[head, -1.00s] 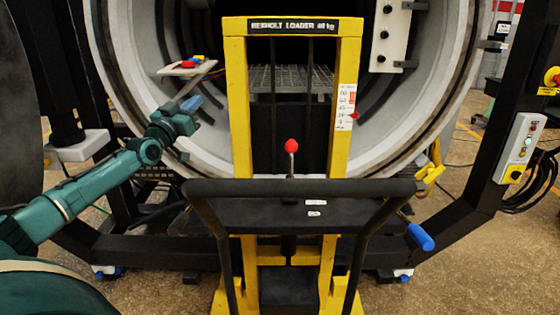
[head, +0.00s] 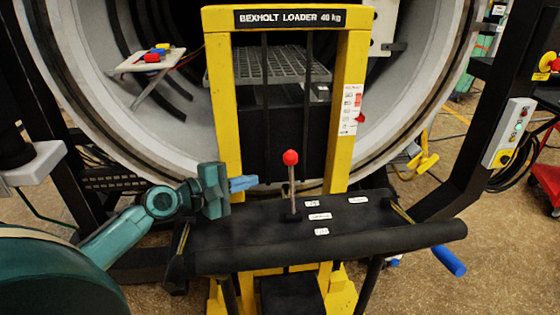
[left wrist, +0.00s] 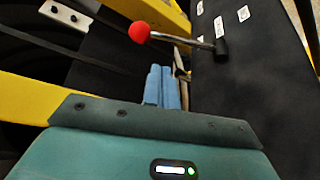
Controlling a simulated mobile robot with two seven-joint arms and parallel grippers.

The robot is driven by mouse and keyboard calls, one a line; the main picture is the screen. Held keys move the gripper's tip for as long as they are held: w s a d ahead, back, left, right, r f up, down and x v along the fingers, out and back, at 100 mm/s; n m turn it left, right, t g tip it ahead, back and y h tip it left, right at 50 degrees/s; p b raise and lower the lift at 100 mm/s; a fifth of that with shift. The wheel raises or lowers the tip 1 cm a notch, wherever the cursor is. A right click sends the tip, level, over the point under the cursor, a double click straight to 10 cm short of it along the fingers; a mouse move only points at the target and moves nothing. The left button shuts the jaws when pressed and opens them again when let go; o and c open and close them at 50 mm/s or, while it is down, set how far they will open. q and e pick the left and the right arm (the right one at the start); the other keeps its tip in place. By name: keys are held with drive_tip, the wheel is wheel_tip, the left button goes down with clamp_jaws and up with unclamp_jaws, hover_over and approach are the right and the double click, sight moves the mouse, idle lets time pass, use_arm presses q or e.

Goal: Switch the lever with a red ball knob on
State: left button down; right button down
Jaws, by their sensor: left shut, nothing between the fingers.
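The lever is a thin metal rod with a red ball knob (head: 290,157). It stands nearly upright from the black top panel of the yellow loader (head: 223,110). My left gripper (head: 243,184), with blue fingers, is shut and empty. In the head view it points right, to the left of the rod and a little below the knob, with a gap between. In the left wrist view the shut blue fingers (left wrist: 163,88) point toward the lever, whose red knob (left wrist: 139,32) lies above them and whose rod runs right to its black base. My right gripper is in neither view.
A black padded handle bar (head: 330,243) runs along the front of the loader. The round furnace opening (head: 160,130) is behind it. A control box (head: 510,133) is at the right. Small white labels mark the panel.

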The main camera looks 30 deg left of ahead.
sight(292, 179)
use_arm(q)
drive_tip(key=shift+s+d+f, duration=0.1)
drive_tip(key=shift+s+f, duration=0.1)
drive_tip(key=shift+f, duration=0.3)
drive_tip(key=x, duration=1)
drive_tip(key=shift+f, duration=0.1)
drive_tip(key=shift+s+d+p, duration=0.1)
drive_tip(key=shift+s+p, duration=0.15)
drive_tip(key=shift+p, duration=0.3)
